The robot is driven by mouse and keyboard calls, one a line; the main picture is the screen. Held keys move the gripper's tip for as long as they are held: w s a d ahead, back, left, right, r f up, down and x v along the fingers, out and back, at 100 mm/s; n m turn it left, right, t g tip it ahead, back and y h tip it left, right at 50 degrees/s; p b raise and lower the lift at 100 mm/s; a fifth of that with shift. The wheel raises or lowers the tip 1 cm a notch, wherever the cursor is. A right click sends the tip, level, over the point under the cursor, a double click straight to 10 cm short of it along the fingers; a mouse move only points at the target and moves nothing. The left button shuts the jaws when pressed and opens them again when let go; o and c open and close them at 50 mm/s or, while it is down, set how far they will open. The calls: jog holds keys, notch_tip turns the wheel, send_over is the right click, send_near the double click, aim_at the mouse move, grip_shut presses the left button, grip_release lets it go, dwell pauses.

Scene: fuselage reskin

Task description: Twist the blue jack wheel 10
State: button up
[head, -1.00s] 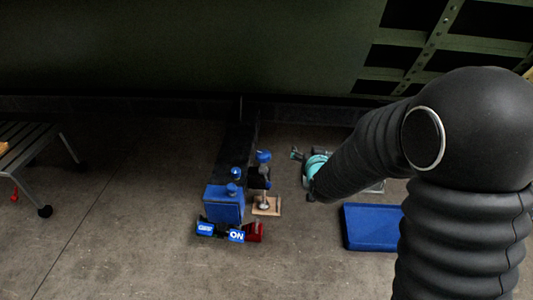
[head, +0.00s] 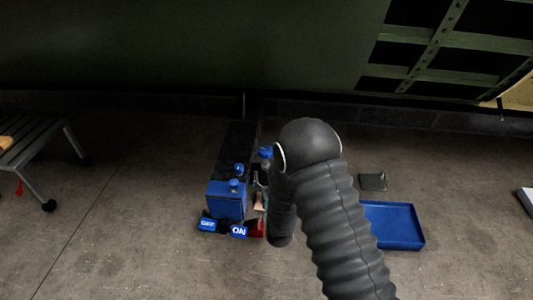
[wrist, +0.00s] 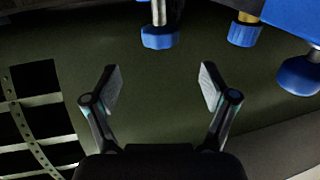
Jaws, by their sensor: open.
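In the head view, a blue jack wheel (head: 265,153) shows just left of my arm, its lower part mostly hidden. Two more blue knobs (head: 239,168) (head: 233,186) sit on and behind a blue box (head: 227,203). No number is legible on any wheel. In the wrist view, my gripper (wrist: 161,88) is open and empty. A blue wheel (wrist: 160,38) on a metal stem lies beyond the gap between the fingertips, apart from them. Another blue wheel (wrist: 243,34) on a brassy stem and a larger blue knob (wrist: 301,76) are to the right. My arm hides the gripper in the head view.
Two blue pedals (head: 207,225) (head: 239,231), marked OFF and ON, lie before the box. A blue tray (head: 396,224) and a small grey pad (head: 373,181) are on the floor at right. A slatted bench (head: 35,142) is at left. The dark green fuselage (head: 180,50) spans above.

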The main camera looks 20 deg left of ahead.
aim_at(267, 157)
jog(key=x, duration=1.1)
jog(key=shift+w+a+b, duration=0.15)
jog(key=shift+w+b, duration=0.15)
jog(key=shift+b, duration=0.05)
jog(key=c, duration=1.2)
